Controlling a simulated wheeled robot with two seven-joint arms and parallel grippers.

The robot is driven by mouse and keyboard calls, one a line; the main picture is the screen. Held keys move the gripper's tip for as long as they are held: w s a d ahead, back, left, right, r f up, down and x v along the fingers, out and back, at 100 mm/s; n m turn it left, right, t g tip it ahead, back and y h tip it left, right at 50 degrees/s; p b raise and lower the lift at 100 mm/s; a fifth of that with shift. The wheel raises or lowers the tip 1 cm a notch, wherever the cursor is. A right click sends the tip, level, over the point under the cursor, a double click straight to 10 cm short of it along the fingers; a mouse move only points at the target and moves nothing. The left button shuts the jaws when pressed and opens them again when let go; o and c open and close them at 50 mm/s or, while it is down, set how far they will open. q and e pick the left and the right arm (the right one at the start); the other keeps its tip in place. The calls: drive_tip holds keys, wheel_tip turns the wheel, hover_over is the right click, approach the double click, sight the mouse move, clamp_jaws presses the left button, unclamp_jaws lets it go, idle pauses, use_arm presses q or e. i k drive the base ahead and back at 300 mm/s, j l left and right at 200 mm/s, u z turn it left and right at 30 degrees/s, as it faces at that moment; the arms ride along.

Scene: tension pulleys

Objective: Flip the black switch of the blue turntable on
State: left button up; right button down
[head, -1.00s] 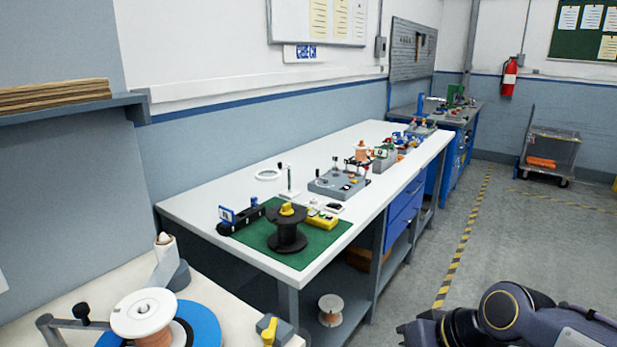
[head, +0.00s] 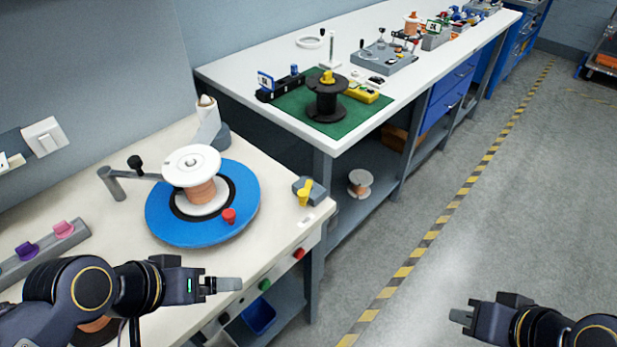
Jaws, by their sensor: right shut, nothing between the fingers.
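The blue turntable (head: 165,217) lies flat on the near cream table. It carries a white-topped spool of copper wire (head: 203,190) and has a red knob (head: 229,216) near its rim. A small dark knob (head: 224,318) shows low on the table's front panel, left of a green button (head: 265,284) and a red button (head: 299,254). I cannot tell its setting, or whether it is the black switch. My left gripper (head: 228,284) is in front of the turntable, seen side-on, so its opening is unclear. My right gripper (head: 463,316) is shut and empty over the floor, well right of the table.
A grey block with a yellow lever (head: 305,194) sits at the table's right corner. A grey bar with purple and pink knobs (head: 43,251) lies at left. A white bench (head: 250,72) with a green mat (head: 350,118) stands behind.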

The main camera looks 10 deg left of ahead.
sight(225, 319)
drive_tip(key=u, duration=1.35)
drive_tip(key=k+j+z, duration=0.1)
drive_tip(key=k, duration=0.25)
drive_tip(key=k+j+z, duration=0.1)
drive_tip(key=k, duration=0.25)
